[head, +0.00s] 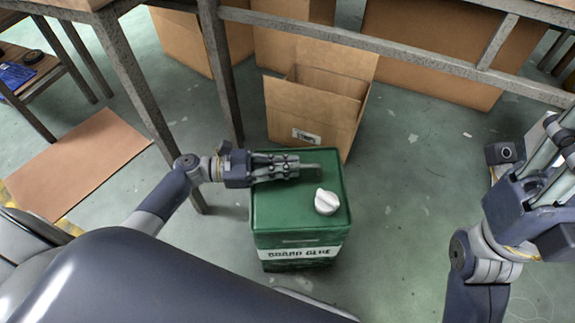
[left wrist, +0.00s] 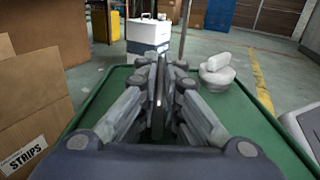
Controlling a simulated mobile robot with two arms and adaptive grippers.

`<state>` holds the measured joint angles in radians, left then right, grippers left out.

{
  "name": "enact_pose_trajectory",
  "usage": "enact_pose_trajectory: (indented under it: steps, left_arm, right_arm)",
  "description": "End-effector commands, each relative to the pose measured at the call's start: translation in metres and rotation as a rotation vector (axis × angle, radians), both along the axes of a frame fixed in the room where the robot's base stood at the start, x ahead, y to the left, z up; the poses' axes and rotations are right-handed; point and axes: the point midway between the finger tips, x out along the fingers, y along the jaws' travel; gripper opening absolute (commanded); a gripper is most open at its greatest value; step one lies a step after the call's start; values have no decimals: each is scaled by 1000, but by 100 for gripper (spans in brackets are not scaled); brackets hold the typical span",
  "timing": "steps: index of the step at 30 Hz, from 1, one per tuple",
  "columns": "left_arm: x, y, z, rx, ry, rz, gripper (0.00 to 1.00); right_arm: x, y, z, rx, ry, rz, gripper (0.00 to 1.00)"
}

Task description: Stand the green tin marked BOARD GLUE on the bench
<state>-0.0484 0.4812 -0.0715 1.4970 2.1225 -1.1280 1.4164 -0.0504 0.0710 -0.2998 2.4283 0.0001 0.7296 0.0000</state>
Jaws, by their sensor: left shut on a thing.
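The green tin (head: 275,222), with a white BOARD GLUE band on its front and a white cap (head: 326,202) on its top, stands upright below the bench (head: 130,55). I cannot tell whether it touches the floor. My left gripper (head: 308,169) lies over the tin's top and is shut on its handle, which the fingers largely hide. The left wrist view shows the shut fingers (left wrist: 160,85) over the green top (left wrist: 95,112), with the cap (left wrist: 216,72) to their right. My right gripper (head: 556,150) is at the right edge, away from the tin; its fingertips are unclear.
An open cardboard box (head: 315,115) stands right behind the tin. More cartons (head: 425,60) stand under the bench, behind its metal rail (head: 340,37). A flat cardboard sheet (head: 75,165) lies on the floor at left. The floor right of the tin is clear.

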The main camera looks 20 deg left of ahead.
Motion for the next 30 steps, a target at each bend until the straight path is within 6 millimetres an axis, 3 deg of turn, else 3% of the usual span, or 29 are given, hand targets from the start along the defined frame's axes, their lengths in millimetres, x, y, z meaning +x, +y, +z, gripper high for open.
enact_pose_trajectory:
  steps: [30]
  left_arm:
    - [1,0,-6,-6,-5,0,0]
  right_arm:
    - [0,1,2,-3,-17,-1,40]
